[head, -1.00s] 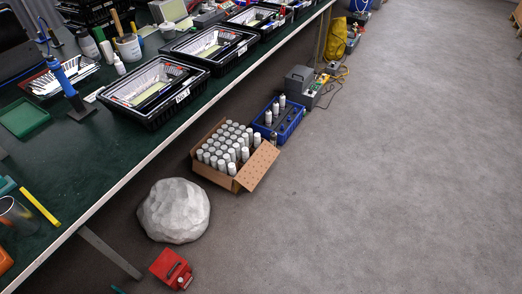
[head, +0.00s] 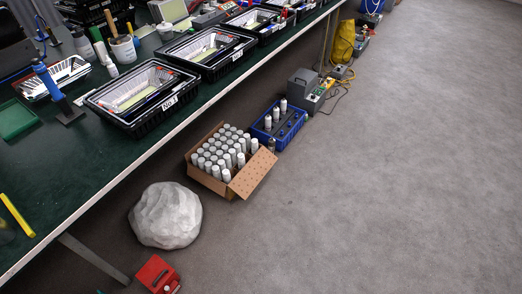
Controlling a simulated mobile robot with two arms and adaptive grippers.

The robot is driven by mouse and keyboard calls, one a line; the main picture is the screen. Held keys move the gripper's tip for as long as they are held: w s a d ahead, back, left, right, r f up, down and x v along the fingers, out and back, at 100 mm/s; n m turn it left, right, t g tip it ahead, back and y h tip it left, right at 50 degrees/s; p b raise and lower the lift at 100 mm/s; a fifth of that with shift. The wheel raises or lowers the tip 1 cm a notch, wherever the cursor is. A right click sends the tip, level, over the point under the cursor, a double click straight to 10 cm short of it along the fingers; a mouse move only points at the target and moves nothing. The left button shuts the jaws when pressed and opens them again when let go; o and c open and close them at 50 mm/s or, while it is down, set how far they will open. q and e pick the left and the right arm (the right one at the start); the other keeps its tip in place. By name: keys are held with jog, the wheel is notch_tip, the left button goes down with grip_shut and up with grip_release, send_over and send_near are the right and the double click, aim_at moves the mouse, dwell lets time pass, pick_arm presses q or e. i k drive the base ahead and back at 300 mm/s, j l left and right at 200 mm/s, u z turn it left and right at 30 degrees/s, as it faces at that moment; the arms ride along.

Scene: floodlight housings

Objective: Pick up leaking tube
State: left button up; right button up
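Several white and grey tubes (head: 226,152) stand upright in an open cardboard box (head: 251,176) on the floor beside the bench. A blue crate (head: 293,132) just behind the box holds a few more white-topped tubes (head: 276,114) and some dark items. A small greyish tube-like thing (head: 271,145) shows between the box and the crate; its exact place is hard to tell. No leak can be made out on any tube at this size. Neither of my grippers is in view.
A green-topped bench (head: 60,185) with black trays (head: 150,121) runs along the left. A grey machine (head: 303,88) with cables stands behind the crate. The grey floor at right is clear.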

aim_at(272, 141)
jog(key=i+l+u, duration=0.1)
jog(key=u, duration=0.3)
jog(key=i+l+u, duration=0.15)
jog(key=u, duration=0.25)
jog(key=i+l+u, duration=0.1)
jog(key=u, duration=0.3)
jog(key=l+u, duration=0.4)
jog(key=i+l+u, duration=0.1)
jog(key=l+u, duration=0.15)
jog(key=l, duration=0.65)
jog(key=l+u, duration=0.3)
jog(key=l, duration=0.6)
jog(key=k+l+u, duration=0.1)
jog(key=l+u, duration=0.15)
jog(key=l, duration=0.65)
